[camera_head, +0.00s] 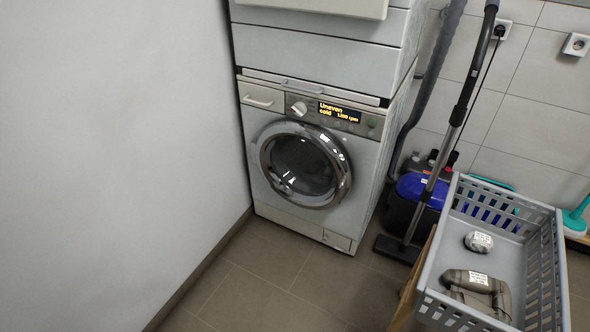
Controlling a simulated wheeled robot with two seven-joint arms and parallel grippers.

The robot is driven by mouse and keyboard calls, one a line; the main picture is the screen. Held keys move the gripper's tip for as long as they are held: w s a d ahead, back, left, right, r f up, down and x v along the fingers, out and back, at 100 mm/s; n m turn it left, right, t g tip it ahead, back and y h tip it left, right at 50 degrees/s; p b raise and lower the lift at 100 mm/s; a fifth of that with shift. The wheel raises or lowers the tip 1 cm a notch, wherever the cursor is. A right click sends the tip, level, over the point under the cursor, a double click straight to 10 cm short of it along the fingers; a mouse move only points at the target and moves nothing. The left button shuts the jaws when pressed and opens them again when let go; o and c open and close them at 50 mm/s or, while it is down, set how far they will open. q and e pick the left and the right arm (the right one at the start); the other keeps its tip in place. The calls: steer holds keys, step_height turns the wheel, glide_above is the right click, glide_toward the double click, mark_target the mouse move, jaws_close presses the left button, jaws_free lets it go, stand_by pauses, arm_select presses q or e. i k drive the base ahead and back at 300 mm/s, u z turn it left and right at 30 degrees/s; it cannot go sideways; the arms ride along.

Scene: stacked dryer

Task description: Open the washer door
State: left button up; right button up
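The washer (285,215) stands against the left wall, below a stacked white unit. Its round door (304,165) has a chrome ring and dark glass and looks closed. The display (339,112) is lit with yellow text, and a knob (299,108) sits left of it. Neither of my grippers shows in the head view.
A vacuum cleaner (421,190) stands right of the washer. The left wall (110,150) is close to the washer. The tiled floor (290,285) in front is clear.

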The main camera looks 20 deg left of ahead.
mark_target(261, 149)
steer(key=z, duration=0.4)
steer(key=k, duration=0.2)
steer(key=u, duration=0.2)
steer(key=i, duration=0.8)
steer(key=z, duration=0.6)
